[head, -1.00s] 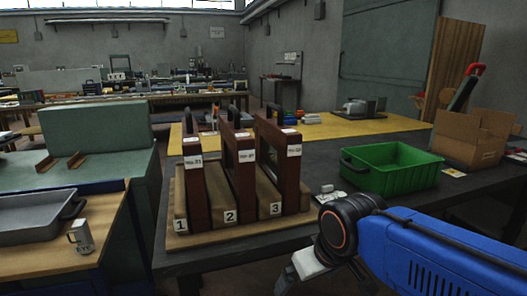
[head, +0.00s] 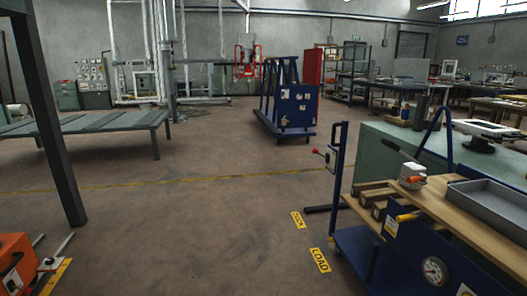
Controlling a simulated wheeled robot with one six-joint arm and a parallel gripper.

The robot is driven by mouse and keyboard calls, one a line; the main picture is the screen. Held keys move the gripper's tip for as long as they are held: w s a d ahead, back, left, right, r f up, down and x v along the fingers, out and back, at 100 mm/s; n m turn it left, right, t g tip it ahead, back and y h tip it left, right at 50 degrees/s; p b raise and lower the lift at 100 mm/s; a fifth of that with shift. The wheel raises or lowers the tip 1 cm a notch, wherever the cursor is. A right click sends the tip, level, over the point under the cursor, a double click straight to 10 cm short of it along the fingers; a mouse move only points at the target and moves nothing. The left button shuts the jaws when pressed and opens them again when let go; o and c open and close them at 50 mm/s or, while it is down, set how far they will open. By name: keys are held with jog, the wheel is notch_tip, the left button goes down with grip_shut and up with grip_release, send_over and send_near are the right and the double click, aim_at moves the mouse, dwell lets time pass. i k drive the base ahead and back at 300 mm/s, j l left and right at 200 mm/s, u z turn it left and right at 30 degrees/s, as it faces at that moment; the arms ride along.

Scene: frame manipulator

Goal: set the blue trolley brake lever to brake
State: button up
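A low blue trolley (head: 352,246) stands at the lower right, partly hidden by the bench in front of it. A blue upright (head: 338,150) rises at its far end and carries a pale plate (head: 331,159). A short lever with a red knob (head: 317,151) sticks out to the left of this plate. The plate's marks are too small to read, so I cannot tell the lever's setting. Another blue trolley, with an A-shaped rack (head: 283,106), stands farther back with pale labels on its end. My gripper is not in view.
Yellow floor signs reading DOCK (head: 298,220) and LOAD (head: 320,260) lie left of the low trolley. A wooden-topped bench (head: 470,225) with a grey tray (head: 492,198) fills the right. An orange machine (head: 15,265) is at lower left. The middle floor is clear.

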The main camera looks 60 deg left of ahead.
aim_at(315, 150)
jog(key=u, duration=1.55)
